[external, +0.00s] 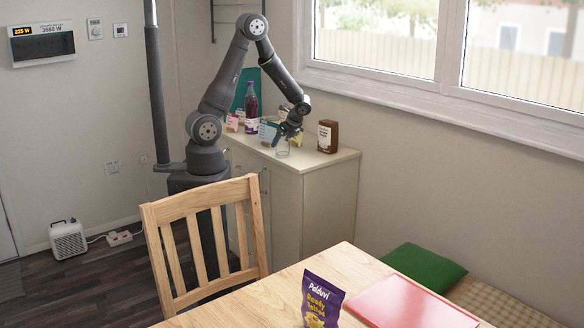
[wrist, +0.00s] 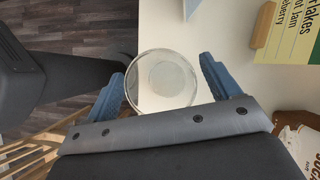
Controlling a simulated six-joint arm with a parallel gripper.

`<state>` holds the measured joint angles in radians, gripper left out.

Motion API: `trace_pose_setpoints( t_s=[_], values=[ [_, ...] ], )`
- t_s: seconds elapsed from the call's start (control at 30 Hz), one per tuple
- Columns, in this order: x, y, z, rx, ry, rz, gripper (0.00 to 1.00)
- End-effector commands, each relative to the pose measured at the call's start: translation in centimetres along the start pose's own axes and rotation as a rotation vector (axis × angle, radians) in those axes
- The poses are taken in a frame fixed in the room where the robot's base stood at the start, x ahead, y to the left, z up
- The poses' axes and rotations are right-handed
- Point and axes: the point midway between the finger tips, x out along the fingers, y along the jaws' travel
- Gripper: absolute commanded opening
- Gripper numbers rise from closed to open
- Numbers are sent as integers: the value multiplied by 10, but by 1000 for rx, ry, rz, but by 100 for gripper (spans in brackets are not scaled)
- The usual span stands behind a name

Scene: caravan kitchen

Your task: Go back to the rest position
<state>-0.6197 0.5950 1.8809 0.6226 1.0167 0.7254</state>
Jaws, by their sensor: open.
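My gripper (external: 287,134) is low over the counter top, at the end of my bent arm. In the wrist view my gripper (wrist: 160,78) is open, with its blue fingers spread to either side of a clear round glass (wrist: 163,80). The glass also shows in the external view (external: 283,152), standing near the counter's front edge just below my gripper. Whether a finger touches the glass I cannot tell.
The counter (external: 318,160) also holds a brown container (external: 327,136), a dark bottle (external: 251,100) and several packages behind my gripper. A card with print (wrist: 290,32) stands near the right finger. A wooden chair (external: 205,235) and table (external: 260,300) are in front.

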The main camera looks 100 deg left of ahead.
Motion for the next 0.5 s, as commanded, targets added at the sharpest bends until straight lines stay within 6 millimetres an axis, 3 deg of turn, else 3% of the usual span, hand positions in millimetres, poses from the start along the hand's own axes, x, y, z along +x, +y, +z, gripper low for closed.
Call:
trace_pose_setpoints(
  t_s=[0.2, 0.5],
  values=[
    [-26, -1, 14, -2, 2, -4, 82],
    [-34, -1, 20, -1, 1, -3, 82]
  ],
)
